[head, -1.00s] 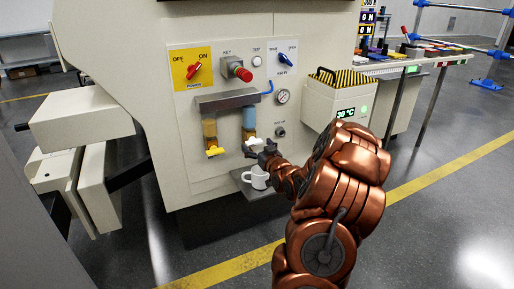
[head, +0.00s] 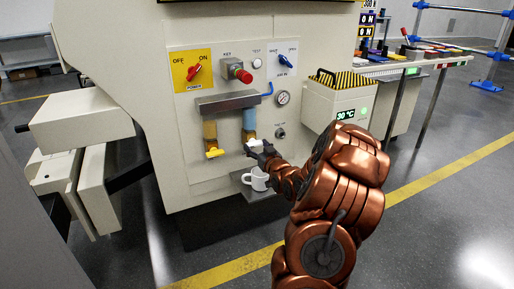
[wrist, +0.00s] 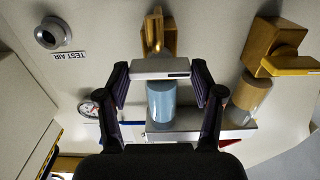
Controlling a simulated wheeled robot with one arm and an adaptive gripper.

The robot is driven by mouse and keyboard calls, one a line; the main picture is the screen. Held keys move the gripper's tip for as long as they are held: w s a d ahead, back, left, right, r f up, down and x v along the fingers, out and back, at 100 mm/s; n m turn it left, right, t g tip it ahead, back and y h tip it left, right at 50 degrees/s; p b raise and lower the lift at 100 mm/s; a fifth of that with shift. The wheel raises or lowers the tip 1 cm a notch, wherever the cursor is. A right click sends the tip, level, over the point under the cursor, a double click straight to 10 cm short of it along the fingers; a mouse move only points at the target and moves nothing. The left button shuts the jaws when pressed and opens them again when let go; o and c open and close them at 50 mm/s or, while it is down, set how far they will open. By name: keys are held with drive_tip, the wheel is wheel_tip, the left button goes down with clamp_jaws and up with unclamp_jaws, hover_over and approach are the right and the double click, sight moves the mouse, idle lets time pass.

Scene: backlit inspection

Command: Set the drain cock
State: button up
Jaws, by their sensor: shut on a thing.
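Two drain cocks hang under filter bowls on the machine front. My gripper (head: 262,150) is at the right cock, under the blue bowl (head: 249,123). In the wrist view, my gripper (wrist: 161,76) has its dark fingers closed on the two ends of a pale grey bar handle (wrist: 160,67). The brass body (wrist: 152,32) of this drain cock shows beyond the handle, and the blue bowl (wrist: 161,103) lies between the fingers. The other cock (head: 213,152), with a yellow handle, is on the left under an amber bowl (head: 210,131); my gripper is clear of it.
A white mug (head: 257,178) stands on a small shelf (head: 245,190) just below my gripper. A red knob (head: 242,74), a gauge (head: 283,97) and a yellow switch plate (head: 190,69) are above. A box with a striped lid (head: 340,79) stands to the right.

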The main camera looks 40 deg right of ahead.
drive_tip(key=n+b, duration=0.3)
drive_tip(key=n, duration=0.5)
drive_tip(key=shift+f, duration=0.15)
drive_tip(key=shift+a+n+b, duration=0.1)
drive_tip(key=shift+n+b, duration=2.15)
drive_tip(key=shift+n, duration=2.65)
drive_tip(key=o, duration=1.1)
drive_tip(key=shift+o, duration=0.2)
